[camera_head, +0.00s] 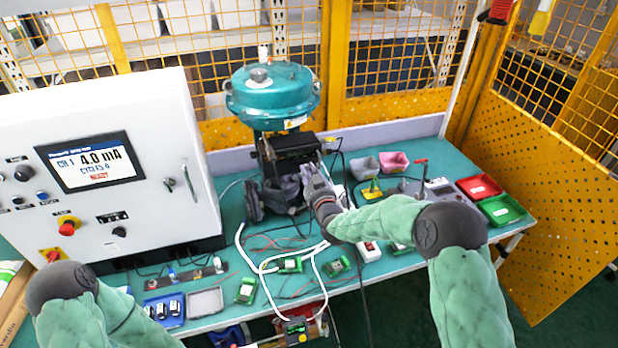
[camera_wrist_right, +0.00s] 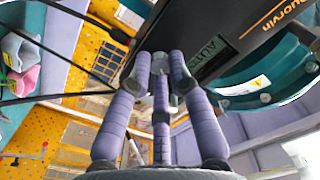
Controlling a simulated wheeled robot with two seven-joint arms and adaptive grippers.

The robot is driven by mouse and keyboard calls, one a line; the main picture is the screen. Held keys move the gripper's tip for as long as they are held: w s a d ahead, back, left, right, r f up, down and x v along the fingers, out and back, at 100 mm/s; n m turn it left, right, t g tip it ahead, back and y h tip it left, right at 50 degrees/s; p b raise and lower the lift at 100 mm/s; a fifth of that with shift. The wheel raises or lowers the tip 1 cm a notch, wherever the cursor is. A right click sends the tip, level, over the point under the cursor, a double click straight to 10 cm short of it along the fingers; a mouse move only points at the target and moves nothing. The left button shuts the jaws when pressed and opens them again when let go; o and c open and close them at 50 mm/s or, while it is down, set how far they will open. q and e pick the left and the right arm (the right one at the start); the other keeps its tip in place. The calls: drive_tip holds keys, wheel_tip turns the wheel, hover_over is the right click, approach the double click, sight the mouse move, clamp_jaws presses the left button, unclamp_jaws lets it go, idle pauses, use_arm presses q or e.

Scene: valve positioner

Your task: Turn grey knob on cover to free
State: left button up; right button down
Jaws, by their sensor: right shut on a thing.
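The black valve positioner (camera_head: 285,146) is mounted below the round teal actuator (camera_head: 272,92) in the head view. Its black cover fills the top right of the wrist view (camera_wrist_right: 240,40), with a small display (camera_wrist_right: 210,55) that seems to read AUTO. My right gripper (camera_head: 309,172) reaches the right side of the positioner. In the wrist view its purple fingers (camera_wrist_right: 161,72) are closed together at the cover's edge, on what seems to be the small grey knob (camera_wrist_right: 158,60). The fingers mostly hide the knob, so its setting cannot be read. My left gripper is out of view.
A white control cabinet (camera_head: 150,225) with a screen (camera_head: 92,162) reading 4.0 mA stands at left. White cables (camera_head: 262,268) and green modules (camera_head: 290,264) lie on the teal bench. Red (camera_head: 479,187) and green (camera_head: 502,209) trays sit at right. Yellow mesh fencing (camera_head: 390,45) stands behind.

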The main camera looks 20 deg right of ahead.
drive_tip(key=shift+f+n+b, duration=0.2)
drive_tip(key=shift+n+b, duration=3.5)
drive_tip(key=shift+n, duration=3.9)
drive_tip(key=c, duration=1.4)
unclamp_jaws()
drive_tip(key=shift+r, duration=0.1)
drive_tip(key=s, duration=1.2)
drive_tip(key=shift+d, duration=0.25)
